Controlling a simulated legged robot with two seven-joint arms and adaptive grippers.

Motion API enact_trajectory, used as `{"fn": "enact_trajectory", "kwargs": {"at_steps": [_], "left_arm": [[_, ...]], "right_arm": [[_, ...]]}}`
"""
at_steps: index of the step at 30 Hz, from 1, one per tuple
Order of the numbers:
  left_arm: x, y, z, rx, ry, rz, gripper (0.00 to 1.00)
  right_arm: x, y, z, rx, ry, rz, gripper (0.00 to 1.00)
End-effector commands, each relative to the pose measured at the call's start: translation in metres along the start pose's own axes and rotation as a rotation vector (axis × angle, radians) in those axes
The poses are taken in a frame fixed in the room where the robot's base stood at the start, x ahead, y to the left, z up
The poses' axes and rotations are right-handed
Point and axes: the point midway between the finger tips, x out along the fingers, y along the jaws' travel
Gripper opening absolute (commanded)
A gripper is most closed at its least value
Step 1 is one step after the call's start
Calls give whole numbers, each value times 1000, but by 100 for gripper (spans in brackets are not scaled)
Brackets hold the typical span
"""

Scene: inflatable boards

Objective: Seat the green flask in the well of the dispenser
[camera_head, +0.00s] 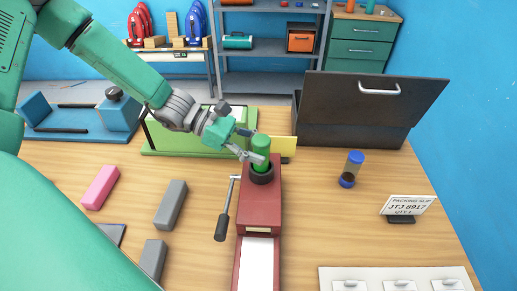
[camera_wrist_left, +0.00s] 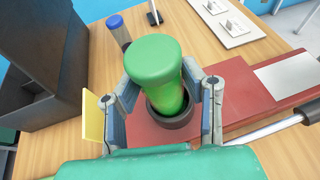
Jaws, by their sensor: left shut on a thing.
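The green flask (camera_head: 261,152) stands in the dark round well (camera_head: 262,174) on top of the red dispenser (camera_head: 260,205). In the left wrist view the flask (camera_wrist_left: 160,62) leans slightly, and its lower part is inside the well's dark ring (camera_wrist_left: 173,120). How deep it sits is hidden. My left gripper (camera_head: 257,156) is shut on the flask, with a finger on either side of it, just above the ring; it also shows in the left wrist view (camera_wrist_left: 170,85). My right gripper is not in view.
A dark lever (camera_head: 222,225) sticks out at the dispenser's left. A blue-capped bottle (camera_head: 351,168) and packing slip (camera_head: 406,205) stand right. An open dark box (camera_head: 350,130) is behind. Grey blocks (camera_head: 171,205) and a pink block (camera_head: 100,187) lie left.

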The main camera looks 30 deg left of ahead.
Motion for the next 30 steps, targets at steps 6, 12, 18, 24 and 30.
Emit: {"fn": "enact_trajectory", "kwargs": {"at_steps": [6,12,18,24,30], "left_arm": [[0,0,-1,-1,5,2,57],[0,0,-1,-1,4,1,57],[-11,1,0,0,2,4,57],[-49,2,2,3,2,6,57],[-90,2,2,3,4,5,57]], "right_arm": [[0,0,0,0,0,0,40],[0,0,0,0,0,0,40],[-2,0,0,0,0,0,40],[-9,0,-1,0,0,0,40],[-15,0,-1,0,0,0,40]]}}
